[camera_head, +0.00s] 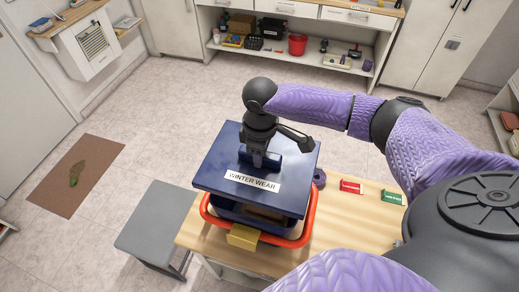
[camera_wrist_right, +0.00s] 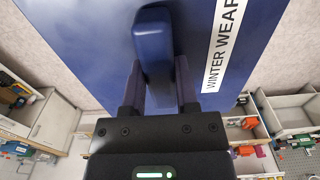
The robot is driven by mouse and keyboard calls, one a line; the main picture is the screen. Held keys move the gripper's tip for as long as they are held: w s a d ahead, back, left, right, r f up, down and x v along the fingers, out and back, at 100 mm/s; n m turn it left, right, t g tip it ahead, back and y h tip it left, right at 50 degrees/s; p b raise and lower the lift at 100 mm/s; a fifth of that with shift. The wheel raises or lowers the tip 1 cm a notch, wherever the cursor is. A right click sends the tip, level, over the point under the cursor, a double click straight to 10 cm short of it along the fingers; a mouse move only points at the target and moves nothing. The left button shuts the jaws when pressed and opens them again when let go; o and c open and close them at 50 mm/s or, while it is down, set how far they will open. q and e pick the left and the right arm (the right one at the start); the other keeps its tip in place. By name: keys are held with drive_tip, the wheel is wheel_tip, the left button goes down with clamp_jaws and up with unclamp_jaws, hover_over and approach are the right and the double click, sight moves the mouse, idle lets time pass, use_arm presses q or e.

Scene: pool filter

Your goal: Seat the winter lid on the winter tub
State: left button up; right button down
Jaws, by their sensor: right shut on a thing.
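The winter lid (camera_head: 218,170) is a dark blue slab with a white "WINTER WEAR" label; it also shows in the wrist view (camera_wrist_right: 90,45). My right gripper (camera_head: 260,158) is shut on the raised blue handle (camera_wrist_right: 154,45) in the middle of the lid. The winter tub (camera_head: 228,214) is dark blue and shows under the lid's front edge, with something brown at its front. The lid hides most of the tub, and I cannot tell whether the two touch. My left gripper is not in view.
A red-orange rim (camera_head: 308,225) runs around the tub on the wooden table (camera_head: 350,228). A yellow block (camera_head: 243,236) is at its front. A purple roll (camera_head: 319,178), a red box (camera_head: 351,187) and a green box (camera_head: 391,197) stand to the right. A grey bench (camera_head: 155,225) is at the left.

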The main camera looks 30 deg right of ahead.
wheel_tip(320, 180, down, 9)
drive_tip(key=b, duration=0.4)
drive_tip(key=shift+f+b, duration=0.45)
drive_tip(key=shift+f, duration=0.45)
idle(0.6)
drive_tip(key=shift+c, duration=1.4)
unclamp_jaws()
wheel_tip(320, 180, up, 10)
drive_tip(key=shift+p, duration=0.85)
